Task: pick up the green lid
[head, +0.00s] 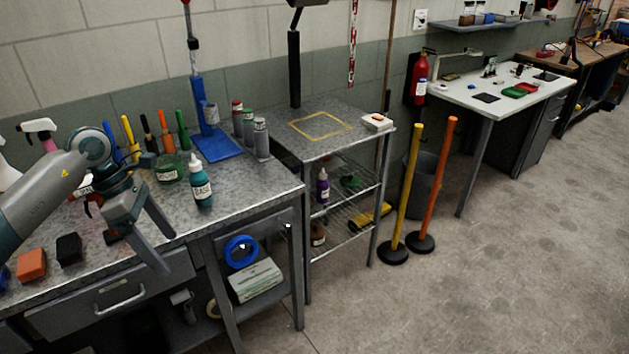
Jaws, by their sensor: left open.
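A small dark green object (350,182), which may be the green lid, lies on the upper wire shelf of the grey stand; it is too small to tell its shape surely. A green jar (171,170) with a pale label stands on the workbench, and I cannot tell whether its top is a separate lid. My left gripper (140,242) is open and empty above the workbench's front edge, fingers pointing down. It is in front of and left of the jar, and well left of the shelf. My right gripper is not in view.
On the workbench (262,183) a teal bottle (201,184) stands right of my gripper, with several spray cans and a blue stand (215,143) behind. Orange and black blocks lie at left. Yellow and orange posts (409,190) stand right of the shelf. The right floor is clear.

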